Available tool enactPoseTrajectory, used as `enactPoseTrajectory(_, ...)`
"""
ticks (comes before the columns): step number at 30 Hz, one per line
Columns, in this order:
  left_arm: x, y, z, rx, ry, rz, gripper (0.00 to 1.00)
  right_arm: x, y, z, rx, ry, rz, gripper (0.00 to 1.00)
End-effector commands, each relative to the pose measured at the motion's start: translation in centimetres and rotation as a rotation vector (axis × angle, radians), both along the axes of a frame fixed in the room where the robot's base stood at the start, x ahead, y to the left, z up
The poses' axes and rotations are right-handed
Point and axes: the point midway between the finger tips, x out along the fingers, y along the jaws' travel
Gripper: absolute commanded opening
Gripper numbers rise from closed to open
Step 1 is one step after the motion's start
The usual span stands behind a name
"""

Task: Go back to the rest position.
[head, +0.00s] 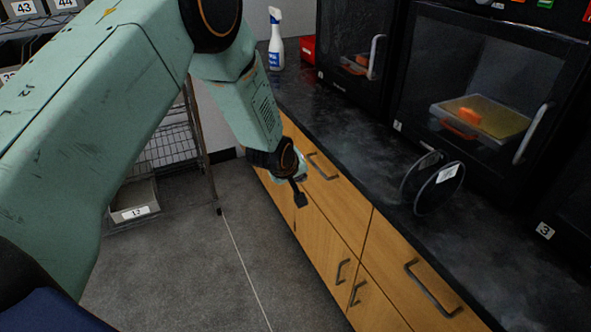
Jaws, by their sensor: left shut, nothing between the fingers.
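My left arm reaches in from the left, and its green links fill much of the head view. My left gripper (300,192) is at the end of the arm, dark and small, shut with nothing in it. It hangs in front of the wooden drawer fronts, below the edge of the dark counter. It appears apart from the drawers, but the exact gap cannot be told. My right gripper is not in view.
The dark counter (335,118) holds a spray bottle (276,45), a red box (307,49), a black spool (438,188) and 3D printers (470,100). Wooden drawers (330,225) stand below. A wire rack (172,145) with a labelled bin (134,203) is behind the arm. Grey floor (190,270) is clear.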

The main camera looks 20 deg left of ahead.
Motion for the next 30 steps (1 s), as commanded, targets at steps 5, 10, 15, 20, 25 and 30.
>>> enactPoseTrajectory(5, -1.3, 0.1, 1.6, -0.001, 0.0, 0.002, 0.0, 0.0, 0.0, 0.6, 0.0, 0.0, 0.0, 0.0)
enactPoseTrajectory(10, -1.7, 0.1, 1.8, -0.001, 0.001, 0.001, 0.0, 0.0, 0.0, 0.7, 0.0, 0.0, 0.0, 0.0)
enactPoseTrajectory(15, -1.7, 0.2, 1.9, 0.023, -0.007, -0.027, 0.0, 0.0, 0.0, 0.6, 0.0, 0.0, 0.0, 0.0)
enactPoseTrajectory(20, -3.4, 0.0, 1.1, 0.127, -0.017, -0.15, 0.0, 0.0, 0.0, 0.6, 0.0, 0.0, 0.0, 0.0)
enactPoseTrajectory(25, -10.7, -0.8, -3.5, 0.236, 0.079, -0.312, 0.0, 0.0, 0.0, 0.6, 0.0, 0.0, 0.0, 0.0)
enactPoseTrajectory(30, -20.1, -1.4, -8.1, 0.297, 0.222, -0.461, 0.0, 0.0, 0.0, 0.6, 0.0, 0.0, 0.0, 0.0)
